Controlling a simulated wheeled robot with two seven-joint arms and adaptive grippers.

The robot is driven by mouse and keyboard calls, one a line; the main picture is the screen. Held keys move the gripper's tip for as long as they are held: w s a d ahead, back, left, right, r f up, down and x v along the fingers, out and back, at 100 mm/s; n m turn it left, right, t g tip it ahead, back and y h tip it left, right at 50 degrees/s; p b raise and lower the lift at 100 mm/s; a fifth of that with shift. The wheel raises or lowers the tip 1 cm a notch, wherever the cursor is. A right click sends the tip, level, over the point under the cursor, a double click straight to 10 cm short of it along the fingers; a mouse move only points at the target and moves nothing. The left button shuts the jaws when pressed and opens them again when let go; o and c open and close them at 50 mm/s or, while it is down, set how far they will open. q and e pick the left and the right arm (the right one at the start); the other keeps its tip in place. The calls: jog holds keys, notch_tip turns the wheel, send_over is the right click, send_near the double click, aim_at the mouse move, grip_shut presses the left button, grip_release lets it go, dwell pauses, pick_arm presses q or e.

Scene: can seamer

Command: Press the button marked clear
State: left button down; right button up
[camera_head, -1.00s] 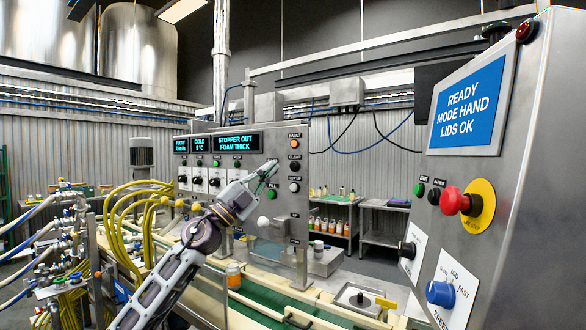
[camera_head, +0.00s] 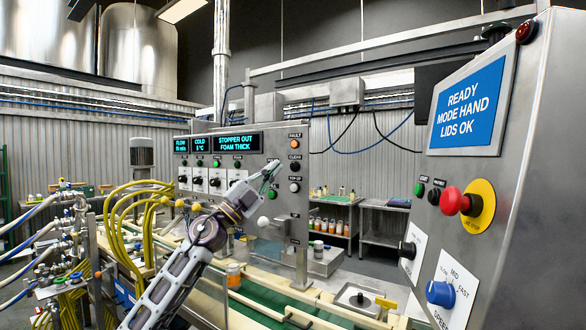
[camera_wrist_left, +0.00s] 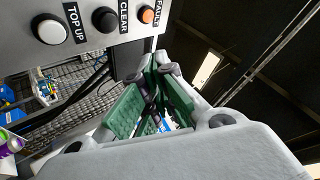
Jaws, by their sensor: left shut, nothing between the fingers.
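The button marked CLEAR (camera_head: 294,167) is a round black button near the right edge of the grey control panel, under its label. In the left wrist view the black CLEAR button (camera_wrist_left: 105,20) shows at the top, with an orange FAULT lamp (camera_wrist_left: 147,14) on one side and a white TOP UP button (camera_wrist_left: 48,28) on the other. My left gripper (camera_head: 271,169) is shut and empty, with its fingertips in front of the panel, left of the CLEAR button and apart from it in the picture. Its green-padded fingers (camera_wrist_left: 156,85) fill the middle of the left wrist view. My right gripper is out of view.
A green FILL button (camera_head: 272,194) and a white knob (camera_head: 263,221) sit below my left gripper. Yellow hoses (camera_head: 125,205) stand left of my arm. A nearer cabinet at the right carries a red emergency stop (camera_head: 453,201) and a blue knob (camera_head: 439,293).

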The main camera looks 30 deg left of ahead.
aim_at(290, 168)
pick_arm(q)
jog(key=shift+w+d, duration=0.2)
jog(key=shift+w, duration=1.55)
jog(key=shift+w+d, duration=0.15)
jog(key=shift+w, duration=1.55)
jog(key=shift+w, duration=0.8)
jog(key=shift+s, duration=0.1)
dwell(0.6)
jog(key=shift+s+p, duration=0.35)
jog(key=shift+s, duration=0.4)
jog(key=shift+s, duration=0.1)
jog(key=shift+s+a, duration=0.2)
jog(key=shift+s, duration=2.2)
